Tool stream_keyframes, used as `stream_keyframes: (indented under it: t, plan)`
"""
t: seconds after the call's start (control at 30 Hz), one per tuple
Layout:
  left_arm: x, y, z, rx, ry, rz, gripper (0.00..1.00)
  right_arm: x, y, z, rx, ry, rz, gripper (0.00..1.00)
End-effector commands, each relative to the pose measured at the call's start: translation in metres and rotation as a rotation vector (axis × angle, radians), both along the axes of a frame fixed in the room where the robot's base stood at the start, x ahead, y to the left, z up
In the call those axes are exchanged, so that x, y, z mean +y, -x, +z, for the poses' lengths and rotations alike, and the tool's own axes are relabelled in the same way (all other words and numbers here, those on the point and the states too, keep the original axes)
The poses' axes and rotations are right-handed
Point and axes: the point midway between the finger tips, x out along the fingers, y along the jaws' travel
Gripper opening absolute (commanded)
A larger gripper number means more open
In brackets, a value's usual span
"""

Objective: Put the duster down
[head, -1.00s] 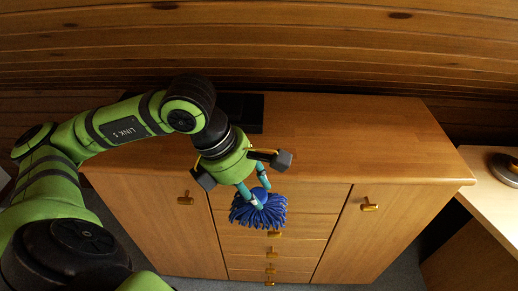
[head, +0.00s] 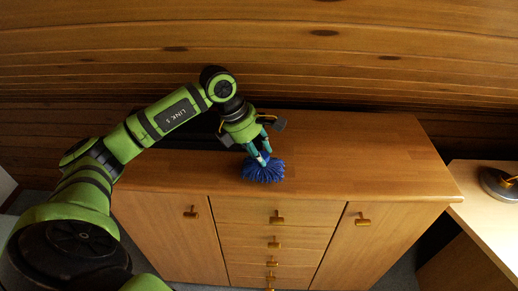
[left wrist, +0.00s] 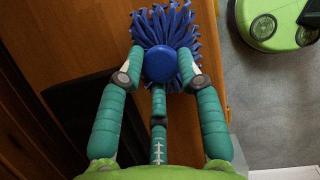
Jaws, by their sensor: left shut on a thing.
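The duster (head: 263,169) has a blue fringed head and a round blue cap. In the head view it is at the top of the wooden cabinet (head: 340,150), left of its middle; I cannot tell whether it touches the surface. My left gripper (head: 262,153) reaches in from the left with its teal fingers closed around the duster. In the left wrist view the fingers (left wrist: 160,80) are around the blue cap of the duster (left wrist: 165,35), and the fringe spreads out beyond them. My right gripper does not show.
The cabinet top is clear to the right of the duster. A dark flat object (left wrist: 85,125) lies on the left in the left wrist view. A side table (head: 480,195) with a metal lamp base (head: 500,184) stands at the right. A wood-panelled wall rises behind.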

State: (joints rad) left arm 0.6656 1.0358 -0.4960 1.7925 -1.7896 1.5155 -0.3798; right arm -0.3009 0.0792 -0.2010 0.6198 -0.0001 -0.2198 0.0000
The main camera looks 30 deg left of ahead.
Motion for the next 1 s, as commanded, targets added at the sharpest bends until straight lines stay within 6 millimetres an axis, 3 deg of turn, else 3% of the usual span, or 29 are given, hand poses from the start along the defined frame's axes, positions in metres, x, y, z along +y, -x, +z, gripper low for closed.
stream_keyframes:
  t: [0.1,0.43,0.47,0.5,0.93,1.0]
  plan:
    - [0.002,-0.004,-0.005,0.005,0.001,-0.003,0.10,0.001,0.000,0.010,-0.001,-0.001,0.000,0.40]
    - [0.003,-0.004,-0.012,-0.001,0.000,-0.002,0.10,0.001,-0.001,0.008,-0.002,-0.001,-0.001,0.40]
    - [0.003,-0.004,-0.012,0.000,0.000,-0.001,0.48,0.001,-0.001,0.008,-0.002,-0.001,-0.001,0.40]
    - [0.003,-0.004,-0.011,0.000,0.000,-0.001,0.59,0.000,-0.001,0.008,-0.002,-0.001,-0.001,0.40]
    - [0.002,-0.004,-0.016,0.003,0.001,-0.001,0.59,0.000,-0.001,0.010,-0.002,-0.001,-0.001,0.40]
    - [0.006,-0.003,-0.009,-0.004,-0.002,0.000,0.59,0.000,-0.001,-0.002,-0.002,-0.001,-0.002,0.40]
